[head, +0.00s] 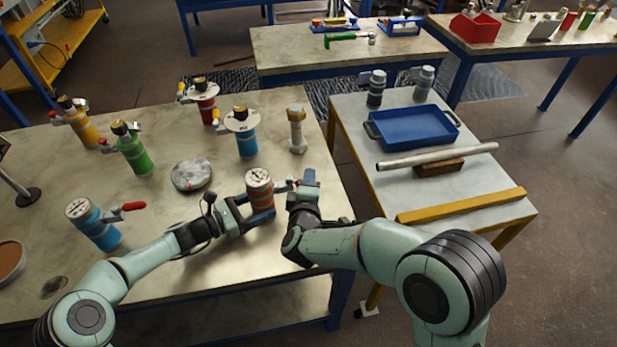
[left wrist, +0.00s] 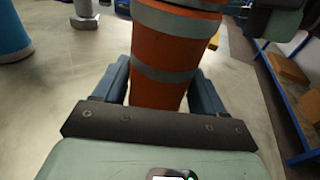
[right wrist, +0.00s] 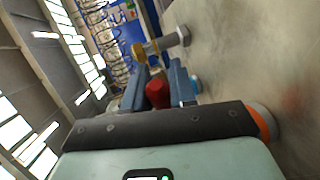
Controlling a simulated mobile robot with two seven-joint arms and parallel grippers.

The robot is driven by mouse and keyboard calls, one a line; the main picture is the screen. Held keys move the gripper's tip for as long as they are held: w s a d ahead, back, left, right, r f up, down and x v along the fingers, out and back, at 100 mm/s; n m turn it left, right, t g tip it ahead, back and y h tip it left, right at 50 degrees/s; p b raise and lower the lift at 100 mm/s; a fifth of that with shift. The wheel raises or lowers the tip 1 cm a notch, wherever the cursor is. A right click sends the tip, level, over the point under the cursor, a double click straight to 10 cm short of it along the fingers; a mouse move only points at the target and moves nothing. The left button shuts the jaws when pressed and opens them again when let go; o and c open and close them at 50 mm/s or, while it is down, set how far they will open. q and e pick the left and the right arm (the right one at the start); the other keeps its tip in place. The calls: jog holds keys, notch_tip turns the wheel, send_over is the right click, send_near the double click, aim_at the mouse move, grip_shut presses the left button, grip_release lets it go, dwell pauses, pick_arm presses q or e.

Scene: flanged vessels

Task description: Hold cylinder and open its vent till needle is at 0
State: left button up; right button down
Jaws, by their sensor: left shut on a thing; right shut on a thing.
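The orange cylinder (head: 262,203) with grey bands stands upright near the table's right front part. Its round gauge faces up on top; the needle is too small to read. My left gripper (head: 252,217) is shut around the cylinder's body, and the left wrist view shows the orange body (left wrist: 165,60) between both fingers. My right gripper (head: 293,186) is at the right of the cylinder's top, shut on the red vent handle (right wrist: 157,94), which shows between its fingers in the right wrist view. The handle's turn angle is mostly hidden.
A blue cylinder (head: 95,224) with a red handle stands to the left. A grey disc (head: 192,175), a green cylinder (head: 132,149), another blue cylinder (head: 244,133) and a pale bolt-like post (head: 297,130) stand behind. A side table (head: 400,185) with a blue tray (head: 412,127) is at right.

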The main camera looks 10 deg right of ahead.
jog(key=m+g+h, duration=0.1)
jog(key=s+m+g+h, duration=0.1)
jog(key=m+h, duration=0.1)
jog(key=a+m+h, duration=0.1)
jog(key=h, duration=0.1)
jog(key=shift+s+a+m+g, duration=0.1)
jog(key=shift+s+m+g, duration=0.2)
jog(key=shift+g, duration=0.1)
jog(key=shift+s+a+m+g+h, duration=0.2)
jog(key=shift+m+g+h, duration=0.45)
jog(key=shift+s+a+m+g+h, duration=0.15)
jog(key=shift+m+g+h, duration=0.45)
jog(key=shift+m+g, duration=0.1)
jog(key=shift+s+a+m+g+h, duration=0.2)
jog(key=shift+m+g+h, duration=0.45)
jog(key=c, duration=1)
grip_release()
jog(key=v, duration=1.2)
